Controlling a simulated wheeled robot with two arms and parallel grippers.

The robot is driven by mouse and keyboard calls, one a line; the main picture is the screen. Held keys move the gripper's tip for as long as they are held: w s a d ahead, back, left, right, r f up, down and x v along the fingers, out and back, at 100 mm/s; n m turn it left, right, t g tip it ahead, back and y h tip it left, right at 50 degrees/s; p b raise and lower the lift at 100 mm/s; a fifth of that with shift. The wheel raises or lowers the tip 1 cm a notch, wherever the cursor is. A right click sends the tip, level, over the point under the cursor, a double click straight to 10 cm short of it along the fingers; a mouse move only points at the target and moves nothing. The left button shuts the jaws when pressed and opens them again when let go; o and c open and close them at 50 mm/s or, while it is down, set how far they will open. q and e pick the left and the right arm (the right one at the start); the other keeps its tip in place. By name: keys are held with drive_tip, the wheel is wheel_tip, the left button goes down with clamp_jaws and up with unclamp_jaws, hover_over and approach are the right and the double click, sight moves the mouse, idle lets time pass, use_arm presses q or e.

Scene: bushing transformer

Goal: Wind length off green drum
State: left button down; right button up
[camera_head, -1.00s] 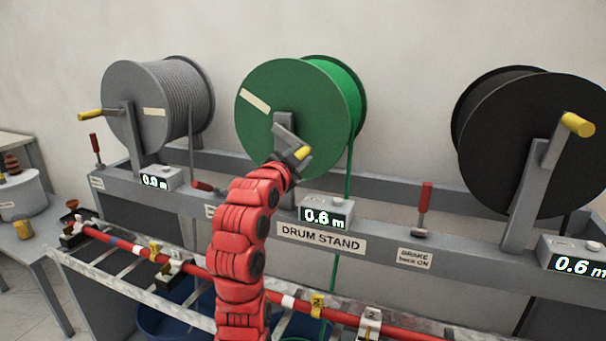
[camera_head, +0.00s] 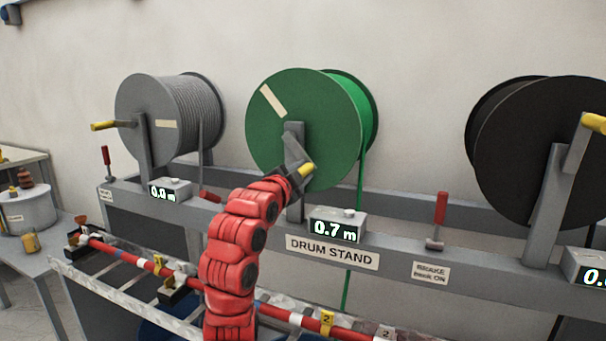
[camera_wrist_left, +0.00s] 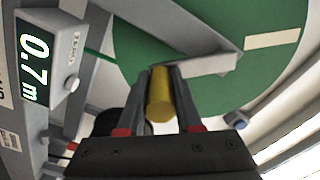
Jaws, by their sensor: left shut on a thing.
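The green drum (camera_head: 290,112) sits on the stand between a grey and a black drum, with green cable (camera_head: 361,190) hanging from its right side. Its crank has a yellow handle (camera_head: 307,170). My left gripper (camera_head: 298,174) is at this handle, below the drum's centre. In the left wrist view my left gripper (camera_wrist_left: 160,110) is shut on the yellow handle (camera_wrist_left: 160,92), a finger on each side. The green drum's counter (camera_head: 338,226) reads 0.7 m; the wrist view also shows this counter (camera_wrist_left: 42,62). My right gripper is not in view.
The grey drum (camera_head: 150,105) has its own counter (camera_head: 170,190) reading 0.0 m. The black drum (camera_head: 525,150) stands at the right. A red brake lever (camera_head: 440,210) stands upright on the beam. A red bar (camera_head: 130,252) runs in front of the stand.

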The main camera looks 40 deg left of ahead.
use_arm(q)
drive_tip(key=shift+f, duration=0.15)
drive_tip(key=c, duration=0.6)
unclamp_jaws()
drive_tip(key=shift+a, duration=0.1)
drive_tip(key=shift+s, duration=0.1)
drive_tip(key=b+v, duration=0.4)
drive_tip(key=v, duration=1.3)
drive_tip(key=shift+d, duration=0.2)
drive_tip(key=shift+s, duration=0.1)
